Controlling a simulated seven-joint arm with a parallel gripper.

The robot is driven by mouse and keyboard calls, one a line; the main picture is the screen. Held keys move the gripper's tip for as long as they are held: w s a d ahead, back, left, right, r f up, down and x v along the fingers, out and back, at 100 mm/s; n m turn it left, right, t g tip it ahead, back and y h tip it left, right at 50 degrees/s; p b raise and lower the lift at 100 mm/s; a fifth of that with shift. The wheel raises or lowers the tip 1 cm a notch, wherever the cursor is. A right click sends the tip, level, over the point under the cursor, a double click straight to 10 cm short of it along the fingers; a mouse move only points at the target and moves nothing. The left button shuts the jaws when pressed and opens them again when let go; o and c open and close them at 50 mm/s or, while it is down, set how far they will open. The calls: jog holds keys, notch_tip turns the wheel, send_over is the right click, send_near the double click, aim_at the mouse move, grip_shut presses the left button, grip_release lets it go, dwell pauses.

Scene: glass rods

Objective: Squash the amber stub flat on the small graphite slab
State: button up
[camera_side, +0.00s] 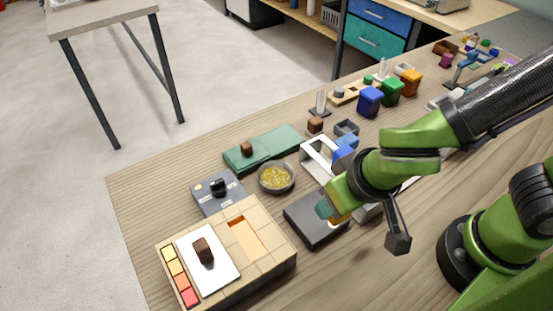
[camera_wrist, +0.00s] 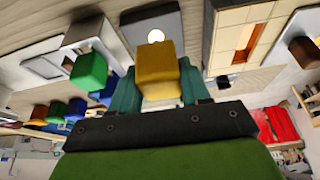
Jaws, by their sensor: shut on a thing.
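The small graphite slab (camera_side: 303,221) lies flat on the table in the side view, below my gripper (camera_side: 327,208). The slab also shows as a grey plate (camera_wrist: 140,24) at the top of the wrist view. A bright, pale, round spot (camera_wrist: 156,36) shows on it there; it may be the glowing end of the amber stub, but I cannot tell. In the wrist view my gripper's teal fingers (camera_wrist: 157,88) are shut on a yellow-amber block (camera_wrist: 158,66). The block partly hides the slab. I cannot tell whether it touches anything below.
A tan tiled block (camera_side: 275,228) with a white plate (camera_side: 218,275) stands left of the slab. A bowl of yellow bits (camera_side: 276,178), a green mat (camera_side: 285,146) and a white frame (camera_side: 317,157) lie behind. Bare table lies in front.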

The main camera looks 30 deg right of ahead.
jog(key=shift+n, duration=0.3)
jog(key=shift+w+d+f, duration=0.2)
jog(key=shift+w+f, duration=0.45)
jog(key=shift+w, duration=0.2)
jog(key=shift+w+d+f, duration=0.2)
jog(key=shift+w+f, duration=0.45)
jog(key=shift+w, duration=0.25)
jog(key=shift+w+d+f, duration=0.2)
jog(key=shift+w+f, duration=0.45)
jog(key=shift+w, duration=0.2)
jog(key=shift+f, duration=0.35)
jog(key=shift+r, duration=0.1)
jog(key=shift+r, duration=2.95)
